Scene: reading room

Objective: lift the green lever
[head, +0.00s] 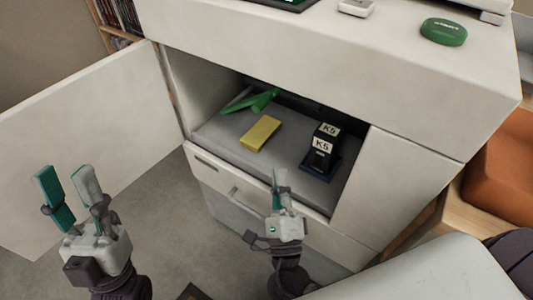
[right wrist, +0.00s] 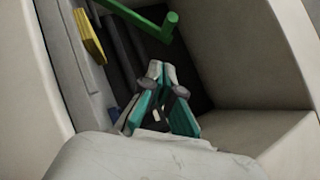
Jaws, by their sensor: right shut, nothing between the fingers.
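The green lever (head: 252,102) is at the back left inside the open compartment of the white cabinet. In the right wrist view the lever (right wrist: 140,17) is a green bar with a short peg at its end, above and apart from my fingertips. My right gripper (head: 278,178) is at the compartment's front edge, with its fingers shut and empty; it also shows in the right wrist view (right wrist: 160,68). My left gripper (head: 62,175) is open and empty, in front of the open cabinet door at the left.
A yellow block (head: 260,133) and a black K5 block (head: 321,158) on a blue base lie on the compartment's grey floor. The white door (head: 85,140) stands open at the left. A drawer (head: 222,182) is below. A green oval object (head: 443,31) lies on the cabinet top.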

